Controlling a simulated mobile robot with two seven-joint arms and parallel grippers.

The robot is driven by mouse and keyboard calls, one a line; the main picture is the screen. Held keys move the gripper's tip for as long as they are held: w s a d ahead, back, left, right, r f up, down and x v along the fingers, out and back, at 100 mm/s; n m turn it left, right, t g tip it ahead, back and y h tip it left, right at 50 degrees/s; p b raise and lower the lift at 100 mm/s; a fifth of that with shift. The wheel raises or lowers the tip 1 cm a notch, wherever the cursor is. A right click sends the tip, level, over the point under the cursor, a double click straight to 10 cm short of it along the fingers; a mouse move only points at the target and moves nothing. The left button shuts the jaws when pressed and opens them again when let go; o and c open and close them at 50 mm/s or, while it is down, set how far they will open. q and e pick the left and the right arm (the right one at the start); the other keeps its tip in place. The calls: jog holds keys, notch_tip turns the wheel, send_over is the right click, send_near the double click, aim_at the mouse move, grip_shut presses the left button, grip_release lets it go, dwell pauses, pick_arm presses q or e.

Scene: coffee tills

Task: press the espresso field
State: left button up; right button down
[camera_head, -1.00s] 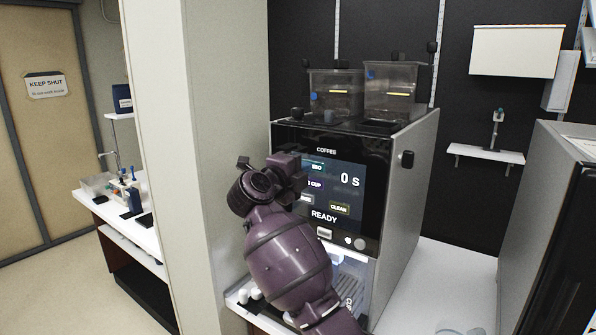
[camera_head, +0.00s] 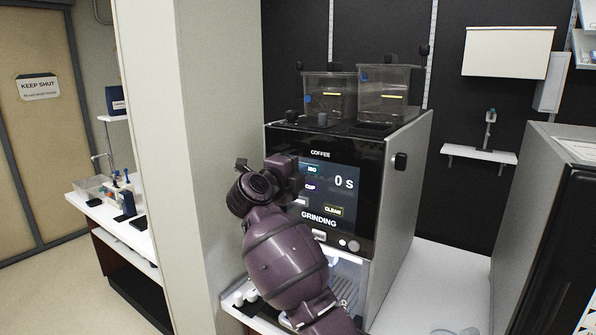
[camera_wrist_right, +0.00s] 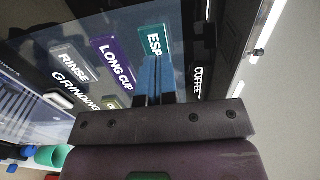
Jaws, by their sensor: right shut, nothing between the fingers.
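The coffee machine (camera_head: 400,200) has a dark touch screen (camera_head: 345,182) reading "0 S" and "GRINDING". The right gripper also shows in the head view (camera_head: 292,168), covering the left part of the screen. My left gripper is not in view.
The purple long cup field (camera_wrist_right: 113,63) and the grey rinse field (camera_wrist_right: 75,67) lie beside the espresso field. A clean field (camera_head: 334,210) is lower on the screen. A pale wall edge (camera_head: 205,150) stands close left of the machine. White counter (camera_head: 440,280) lies to its right.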

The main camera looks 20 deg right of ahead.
dwell(0.3)
jog(key=p+v, duration=0.1)
jog(key=v, duration=0.4)
jog(key=shift+s+a+p, duration=0.1)
jog(key=shift+a+p, duration=0.05)
jog(key=shift+p, duration=0.25)
dwell(0.5)
